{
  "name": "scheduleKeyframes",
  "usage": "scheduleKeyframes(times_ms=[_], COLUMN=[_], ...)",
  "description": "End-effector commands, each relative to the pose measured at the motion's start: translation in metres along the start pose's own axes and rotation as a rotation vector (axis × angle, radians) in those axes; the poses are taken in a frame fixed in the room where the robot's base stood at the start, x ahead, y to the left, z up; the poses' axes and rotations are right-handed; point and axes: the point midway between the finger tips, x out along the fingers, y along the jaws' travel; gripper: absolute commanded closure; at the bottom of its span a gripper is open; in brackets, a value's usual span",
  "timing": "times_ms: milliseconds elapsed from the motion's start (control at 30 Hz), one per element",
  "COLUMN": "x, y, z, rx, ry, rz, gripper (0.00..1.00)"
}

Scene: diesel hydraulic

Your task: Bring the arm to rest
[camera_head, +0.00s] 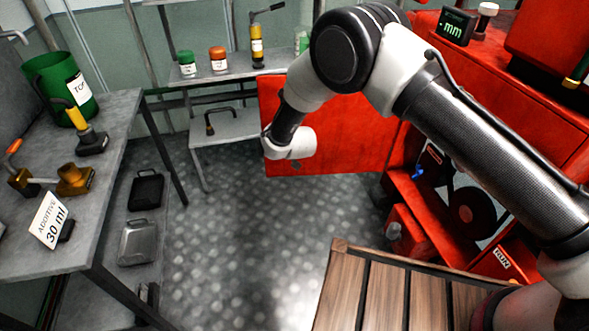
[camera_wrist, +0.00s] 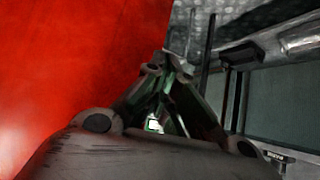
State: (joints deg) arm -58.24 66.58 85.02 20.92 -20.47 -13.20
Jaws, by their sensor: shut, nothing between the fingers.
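My arm is raised and bent in the head view, with its elbow high and its wrist hanging in front of an open red door panel (camera_head: 340,130). My gripper (camera_wrist: 160,65) shows in the wrist view with its fingers closed together at the tips and nothing between them. In the head view the fingers are mostly hidden at the wrist. The red surface (camera_wrist: 75,70) fills the left of the wrist view, close beside the gripper; I cannot tell whether they touch.
A red machine (camera_head: 490,110) stands at the right, with a display box (camera_head: 456,27) on top. A grey bench (camera_head: 115,130) at the left holds a green container (camera_head: 60,88). A back shelf (camera_head: 225,70) carries jars. A slatted wooden surface (camera_head: 390,295) is in front.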

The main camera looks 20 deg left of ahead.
Motion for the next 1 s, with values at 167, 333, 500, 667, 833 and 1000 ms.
scheduleKeyframes(times_ms=[167,333,500,667,833,1000], x=[-0.043,-0.072,-0.086,-0.088,-0.095,-0.138], y=[0.0,0.0,0.0,-0.001,-0.006,-0.007], z=[-0.001,-0.001,0.0,0.005,0.054,0.117], rx=[-0.001,0.0,0.0,0.01,0.012,-0.004], ry=[0.0,0.0,-0.001,-0.023,-0.209,-0.471], rz=[0.0,0.0,0.0,-0.004,-0.033,-0.062], gripper=[1.0,1.0,1.0,1.0,1.0,1.0])
